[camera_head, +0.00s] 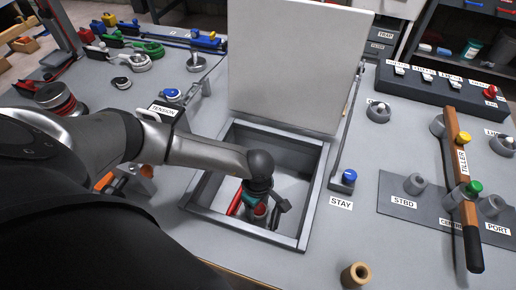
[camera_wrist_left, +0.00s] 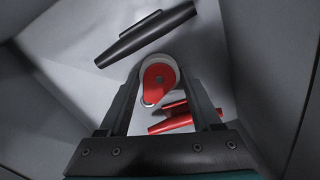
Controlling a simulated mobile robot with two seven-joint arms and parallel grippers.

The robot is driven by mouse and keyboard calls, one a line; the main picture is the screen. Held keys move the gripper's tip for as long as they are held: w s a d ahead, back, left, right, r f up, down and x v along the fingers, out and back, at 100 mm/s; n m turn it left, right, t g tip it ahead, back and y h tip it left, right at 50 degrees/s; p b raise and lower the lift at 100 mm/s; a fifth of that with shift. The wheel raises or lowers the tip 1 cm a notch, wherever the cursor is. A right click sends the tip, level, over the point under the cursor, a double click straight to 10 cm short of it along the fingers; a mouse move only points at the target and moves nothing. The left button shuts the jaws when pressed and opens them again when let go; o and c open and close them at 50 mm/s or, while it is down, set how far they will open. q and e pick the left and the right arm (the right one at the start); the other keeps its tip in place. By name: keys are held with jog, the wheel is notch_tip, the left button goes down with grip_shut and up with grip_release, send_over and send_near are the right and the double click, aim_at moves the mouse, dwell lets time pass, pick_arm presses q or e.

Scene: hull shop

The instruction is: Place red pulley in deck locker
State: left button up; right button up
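The deck locker (camera_head: 313,205) is a grey-rimmed box sunk in the bench, with its pale lid (camera_head: 300,65) standing open at the back. My left gripper (camera_head: 262,208) reaches down inside it. In the left wrist view the red pulley (camera_wrist_left: 158,80), with a pale rim, sits between my left fingertips (camera_wrist_left: 160,84), which appear to touch it on both sides. Whether the pulley touches the locker floor (camera_wrist_left: 85,45) I cannot tell. In the head view the arm and gripper mostly hide it. My right gripper is not in view.
Inside the locker lie a dark cylindrical object (camera_wrist_left: 145,35) and a red object (camera_wrist_left: 172,124). The blue-knobbed stay (camera_head: 348,177) stands right of the locker. The tiller (camera_head: 460,160) and a switch box (camera_head: 440,85) are farther right. Several pulleys and handles lie at the back left.

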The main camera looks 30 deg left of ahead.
aim_at(258, 208)
pick_arm(q)
jog(key=o, duration=0.3)
jog(key=shift+r, duration=0.2)
notch_tip(258, 208, up, 12)
jog(key=p, duration=0.3)
